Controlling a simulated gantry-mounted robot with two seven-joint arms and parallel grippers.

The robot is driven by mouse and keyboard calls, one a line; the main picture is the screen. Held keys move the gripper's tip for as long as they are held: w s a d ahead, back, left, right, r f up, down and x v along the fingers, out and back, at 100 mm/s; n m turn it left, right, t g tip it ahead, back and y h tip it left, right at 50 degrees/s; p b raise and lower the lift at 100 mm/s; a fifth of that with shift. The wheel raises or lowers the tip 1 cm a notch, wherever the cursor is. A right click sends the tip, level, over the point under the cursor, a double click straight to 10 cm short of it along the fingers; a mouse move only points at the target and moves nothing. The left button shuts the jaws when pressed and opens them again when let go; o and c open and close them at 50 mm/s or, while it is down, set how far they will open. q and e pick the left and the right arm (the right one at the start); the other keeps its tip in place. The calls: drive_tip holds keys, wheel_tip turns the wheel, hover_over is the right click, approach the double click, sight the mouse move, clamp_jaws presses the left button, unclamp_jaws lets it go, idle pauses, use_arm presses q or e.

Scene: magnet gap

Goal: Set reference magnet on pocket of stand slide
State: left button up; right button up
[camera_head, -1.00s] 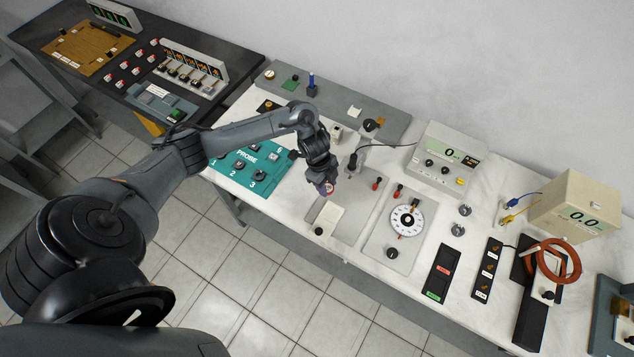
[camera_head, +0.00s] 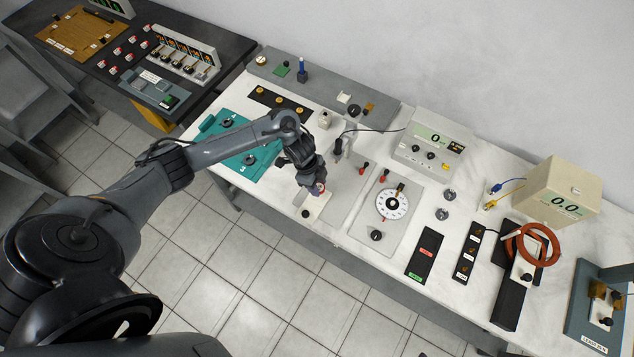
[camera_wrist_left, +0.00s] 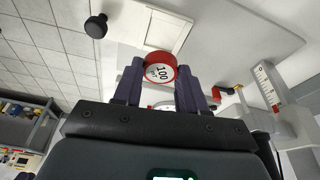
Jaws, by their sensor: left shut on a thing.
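The reference magnet (camera_wrist_left: 159,72) is a red round piece with a white face marked "100". My left gripper (camera_head: 320,190) is shut on it, with one finger on each side in the left wrist view (camera_wrist_left: 161,84). The cream stand slide (camera_head: 318,205) lies on a grey plate, with a black knob at its near end. In the left wrist view the slide (camera_wrist_left: 128,22) shows a paler square pocket (camera_wrist_left: 166,31) just beyond the magnet. The magnet appears to be above the slide; the exact gap cannot be told. My right gripper is not in view.
A probe post (camera_head: 338,148) with a cable stands behind the gripper. The teal probe board (camera_head: 262,160) lies to the left under my arm. The bench's front edge is close to the slide.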

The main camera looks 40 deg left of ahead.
use_arm(q)
drive_tip(key=shift+r, duration=0.1)
drive_tip(key=shift+f+b, duration=0.6)
drive_tip(key=shift+f, duration=0.4)
drive_tip(key=shift+f+b, duration=1.25)
drive_tip(key=shift+f, duration=0.65)
drive_tip(key=o, duration=1.2)
drive_tip(key=shift+c, duration=0.4)
drive_tip(key=c, duration=0.5)
